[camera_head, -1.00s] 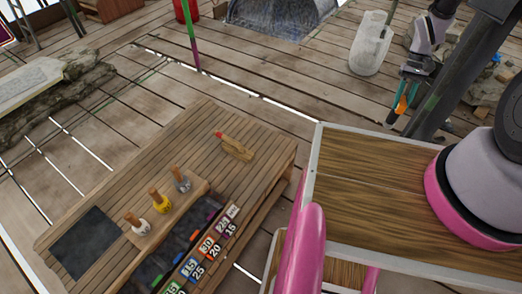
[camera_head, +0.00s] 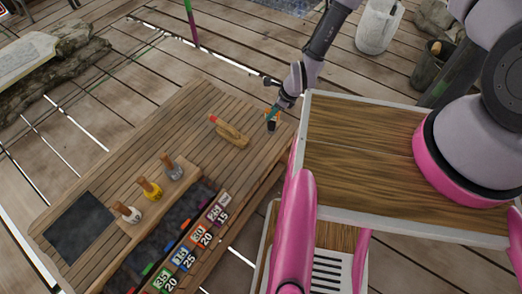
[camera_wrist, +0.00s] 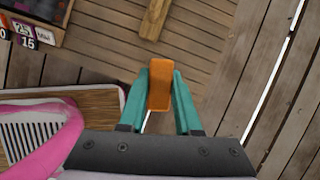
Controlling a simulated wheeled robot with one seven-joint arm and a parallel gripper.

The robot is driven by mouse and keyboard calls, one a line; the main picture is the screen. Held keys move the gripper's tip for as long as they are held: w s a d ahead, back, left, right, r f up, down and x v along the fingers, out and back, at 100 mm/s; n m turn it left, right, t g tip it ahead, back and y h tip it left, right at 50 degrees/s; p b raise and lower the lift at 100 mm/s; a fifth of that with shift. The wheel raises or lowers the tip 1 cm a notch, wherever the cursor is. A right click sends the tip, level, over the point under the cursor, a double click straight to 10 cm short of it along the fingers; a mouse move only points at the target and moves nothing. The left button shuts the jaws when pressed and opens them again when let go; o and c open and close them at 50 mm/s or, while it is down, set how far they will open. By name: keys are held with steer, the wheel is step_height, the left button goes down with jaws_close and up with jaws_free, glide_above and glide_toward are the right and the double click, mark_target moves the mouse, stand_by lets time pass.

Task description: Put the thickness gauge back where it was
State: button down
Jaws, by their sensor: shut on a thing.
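My gripper (camera_head: 271,117) hangs over the right end of the low slatted bench (camera_head: 130,160). Its teal fingers (camera_wrist: 158,100) are shut on an orange piece (camera_wrist: 160,88), with a dark lower end in the head view; I take it to be the thickness gauge. The gauge's lower end is hidden in the wrist view.
A wooden piece with a red tip (camera_head: 229,132) lies on the bench just left of my gripper. Several knobbed pegs (camera_head: 150,189) stand in a wooden block at left. A dark square (camera_head: 79,227) lies at the far left. The bench's back middle is clear.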

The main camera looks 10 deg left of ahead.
steer(key=s+a+f+m, duration=0.1)
steer(key=f, duration=0.4)
steer(key=s+a+f+m+t, duration=0.1)
steer(key=s+a+f+m, duration=0.1)
steer(key=f, duration=0.4)
steer(key=shift+s+a+f, duration=0.15)
steer(key=shift+s, duration=0.1)
steer(key=c, duration=0.6)
jaws_free()
